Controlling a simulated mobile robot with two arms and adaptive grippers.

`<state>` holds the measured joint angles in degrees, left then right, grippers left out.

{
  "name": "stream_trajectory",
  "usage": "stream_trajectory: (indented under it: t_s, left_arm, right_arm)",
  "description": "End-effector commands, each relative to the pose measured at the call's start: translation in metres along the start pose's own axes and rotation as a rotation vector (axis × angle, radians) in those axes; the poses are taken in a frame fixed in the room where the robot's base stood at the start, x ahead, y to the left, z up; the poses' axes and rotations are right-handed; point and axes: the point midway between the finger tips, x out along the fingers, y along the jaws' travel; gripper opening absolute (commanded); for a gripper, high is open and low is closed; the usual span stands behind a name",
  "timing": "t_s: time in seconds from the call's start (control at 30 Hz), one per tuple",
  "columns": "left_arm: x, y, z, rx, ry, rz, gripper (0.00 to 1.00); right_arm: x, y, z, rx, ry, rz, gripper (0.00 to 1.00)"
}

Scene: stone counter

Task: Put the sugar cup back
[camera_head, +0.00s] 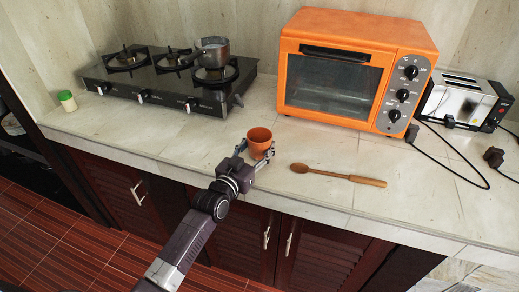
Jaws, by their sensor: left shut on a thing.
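A small orange-brown cup (259,143) is near the front edge of the counter, upright. My left gripper (256,153) reaches in from the front edge and is shut on this cup, with its fingers at the cup's sides. The cup's lower part is partly hidden by the gripper, and I cannot tell whether it touches the counter. What is inside the cup is too small to tell. My right gripper is not in view.
A wooden spoon (338,175) lies right of the cup. An orange toaster oven (357,68), a toaster (459,98) and a black cable stand behind and right. A gas stove (165,85) with a pot (213,52) is at the left, beside a small green-lidded jar (67,101). The counter's middle (190,140) is clear.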

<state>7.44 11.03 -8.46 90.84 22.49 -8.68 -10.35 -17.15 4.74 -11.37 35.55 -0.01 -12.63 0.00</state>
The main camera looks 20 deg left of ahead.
Motion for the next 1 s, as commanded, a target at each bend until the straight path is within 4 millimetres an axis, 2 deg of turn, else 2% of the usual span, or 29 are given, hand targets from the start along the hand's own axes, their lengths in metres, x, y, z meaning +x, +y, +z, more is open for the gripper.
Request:
stream_trajectory:
  t_s: [0.03,0.13,0.5,0.53,0.6,0.7,1.0]
  left_arm:
    - [0.000,-0.001,0.008,0.001,0.000,-0.001,0.18]
    - [0.001,-0.001,0.015,0.001,0.002,-0.001,0.18]
    - [0.001,0.000,0.019,0.001,0.003,-0.001,0.18]
    - [0.001,0.000,0.019,0.000,0.002,-0.001,0.50]
    - [0.001,0.000,0.018,0.000,0.002,-0.001,0.58]
    - [0.001,0.000,0.018,0.001,0.001,-0.001,0.67]
    - [0.001,0.000,0.016,0.001,0.002,-0.001,0.67]
  right_arm:
    - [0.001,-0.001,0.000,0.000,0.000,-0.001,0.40]
    - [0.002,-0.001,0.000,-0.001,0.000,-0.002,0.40]
    - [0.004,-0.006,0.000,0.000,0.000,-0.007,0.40]
    - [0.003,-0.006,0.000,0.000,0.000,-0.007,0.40]
    - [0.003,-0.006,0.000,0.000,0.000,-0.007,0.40]
    - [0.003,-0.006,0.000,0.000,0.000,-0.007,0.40]
    - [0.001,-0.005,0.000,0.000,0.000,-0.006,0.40]
